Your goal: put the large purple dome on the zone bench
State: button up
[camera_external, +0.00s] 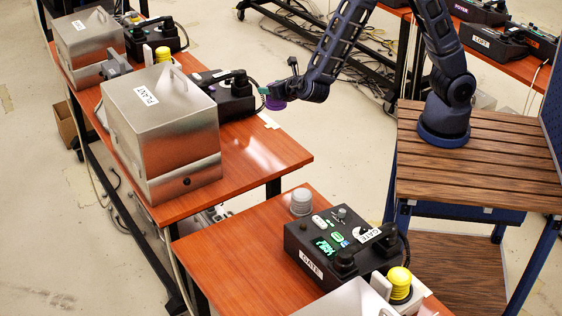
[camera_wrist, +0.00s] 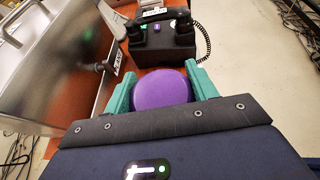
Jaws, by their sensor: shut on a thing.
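The large purple dome (camera_wrist: 162,89) sits between the two green fingers of my gripper (camera_wrist: 164,84) in the wrist view. The fingers are shut on it. In the external view the dome (camera_external: 275,103) shows as a small purple shape at the end of my gripper (camera_external: 272,95), by the right edge of the bench labelled PLANT, near its phone. Whether it touches the bench top cannot be told. The PLANT bench (camera_external: 262,150) has a reddish wood top. No bench in view carries a label reading ZONE.
A steel box labelled PLANT (camera_external: 160,130) and a dark phone unit (camera_external: 222,95) stand on that bench. The nearer bench holds the GATE phone (camera_external: 335,240), a grey dome (camera_external: 301,202) and a yellow dome (camera_external: 400,283).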

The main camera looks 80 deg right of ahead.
jog(key=shift+s+d+f+m+g+h, duration=0.3)
jog(key=shift+f+m+g+h, duration=0.1)
jog(key=shift+m+h, duration=0.1)
jog(key=s+f+m+g+h, duration=0.4)
jog(key=s+f+m+g, duration=0.35)
jog(key=m+g, duration=0.35)
jog(key=s+a+f+m+g+y, duration=0.4)
jog(key=s+a+m+g+y, duration=0.35)
jog(key=a+m+g, duration=0.3)
jog(key=w+a+r+m+y, duration=0.2)
jog(key=a+m+y, duration=0.9)
jog(key=a+y, duration=0.15)
jog(key=w+a+r+m+t+y, duration=0.5)
jog(key=w+a+m+t+y, duration=0.15)
jog(key=w+a+m, duration=0.35)
jog(key=shift+n+h, duration=0.35)
jog(key=shift+n, duration=0.5)
jog(key=f, duration=1.3)
jog(key=a+f, duration=0.1)
jog(key=f, duration=0.6)
jog(key=shift+s+f, duration=0.2)
jog(key=shift+s, duration=0.2)
